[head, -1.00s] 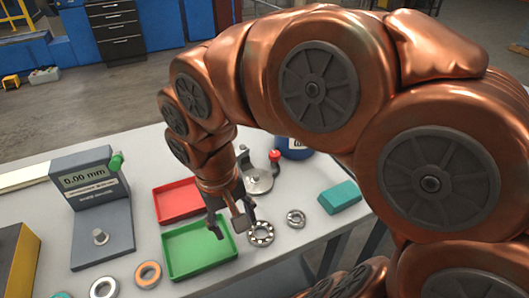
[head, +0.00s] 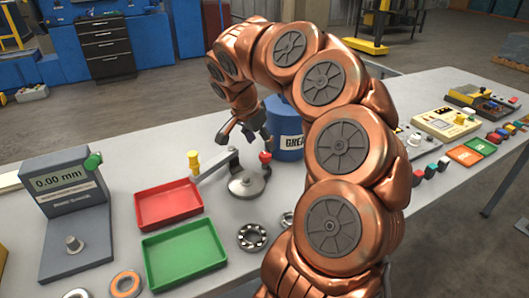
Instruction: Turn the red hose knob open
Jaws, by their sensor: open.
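A small red knob (head: 265,157) stands at the right of a grey round-based fixture (head: 246,183) on the table. The fixture has a flat grey arm reaching left to a yellow knob (head: 193,160). I see no hose on the red knob, so I cannot tell whether it is the hose knob. My gripper (head: 246,138) is open and empty, with its fingers pointing down above and behind the fixture. Its right finger is close to the red knob in the picture; I cannot tell the gap in depth.
A blue grease tub (head: 287,130) stands just right of the gripper. Red (head: 168,204) and green (head: 184,252) trays, a bearing (head: 251,237) and a gauge stand (head: 68,190) are at the left. Control boxes (head: 445,121) and several coloured buttons line the right side. My arm hides the middle.

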